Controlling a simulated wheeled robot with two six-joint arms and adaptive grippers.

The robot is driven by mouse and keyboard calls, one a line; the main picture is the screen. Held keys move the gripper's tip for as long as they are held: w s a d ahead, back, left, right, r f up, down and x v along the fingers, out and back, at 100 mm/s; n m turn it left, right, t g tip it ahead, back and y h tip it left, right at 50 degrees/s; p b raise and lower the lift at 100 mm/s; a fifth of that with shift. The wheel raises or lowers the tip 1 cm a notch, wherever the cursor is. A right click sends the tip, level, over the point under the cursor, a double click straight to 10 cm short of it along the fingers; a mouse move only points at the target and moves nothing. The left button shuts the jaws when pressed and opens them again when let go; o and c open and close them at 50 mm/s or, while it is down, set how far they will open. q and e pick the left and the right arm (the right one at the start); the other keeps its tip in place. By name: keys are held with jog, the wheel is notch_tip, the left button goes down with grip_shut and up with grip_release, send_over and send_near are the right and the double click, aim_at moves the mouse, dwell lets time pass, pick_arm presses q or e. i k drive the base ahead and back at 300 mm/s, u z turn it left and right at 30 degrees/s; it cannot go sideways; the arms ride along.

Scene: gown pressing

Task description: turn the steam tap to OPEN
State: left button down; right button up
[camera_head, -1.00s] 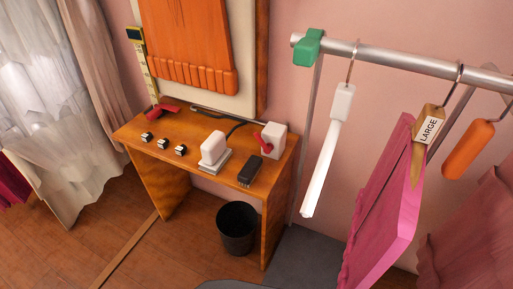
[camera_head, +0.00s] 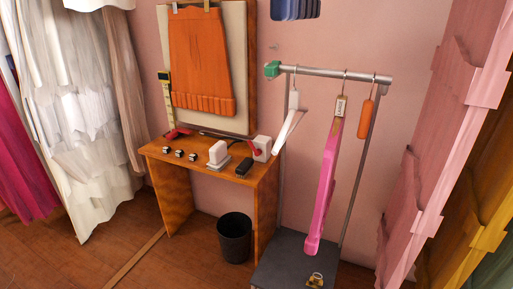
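A white box (camera_head: 265,143) with a small red lever (camera_head: 255,150) on its side stands at the right rear of the wooden table (camera_head: 212,172). It looks like the steam tap, though I see no readable OPEN mark, and the lever's setting is too small to tell. A white iron-like block (camera_head: 218,152) on a pale plate and a dark brush-like block (camera_head: 244,167) are close by on the left. Neither of my grippers shows in the head view.
A garment rail (camera_head: 335,74) with hangers and a pink board (camera_head: 322,195) stands right of the table. A black bin (camera_head: 234,238) is below the table. A grey platform (camera_head: 283,262) is under the rail. Floor is open at the front left.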

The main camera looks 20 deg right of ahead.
aim_at(258, 153)
jog(key=z, duration=0.75)
jog(key=i, duration=0.65)
jog(key=z, duration=0.7)
